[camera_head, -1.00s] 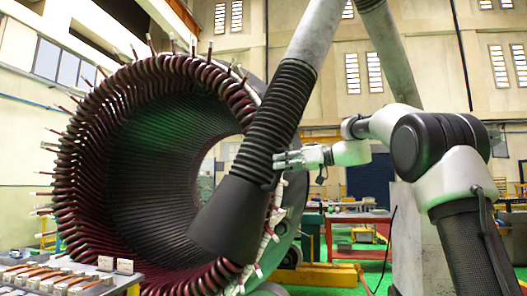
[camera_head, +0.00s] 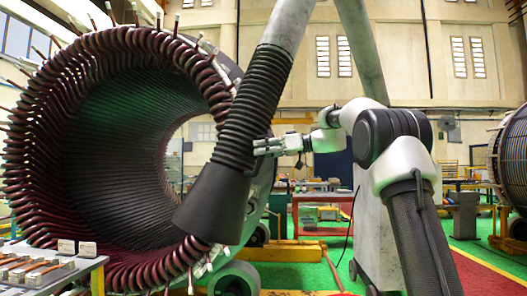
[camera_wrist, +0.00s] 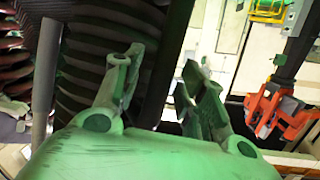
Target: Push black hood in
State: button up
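The black hood (camera_head: 213,205) is a flared dark cone at the lower end of a ribbed black hose (camera_head: 252,105). It hangs tilted, its mouth down and to the left, in front of the stator's right rim. The stator (camera_head: 130,150) is a large ring with dark red coils. My gripper (camera_head: 257,147) is at the right side of the hose, just above the hood. In the wrist view its two fingers (camera_wrist: 160,75) stand apart, with the ribbed hose behind the left one. A dark bar shows between them; whether they touch it I cannot tell.
A bench with copper-coloured bars (camera_head: 35,270) is at the lower left. A red table (camera_head: 322,210) and yellow floor beams (camera_head: 290,250) stand behind my arm. Another stator-like drum (camera_head: 512,160) is at the far right.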

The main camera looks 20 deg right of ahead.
jog(key=v, duration=1.2)
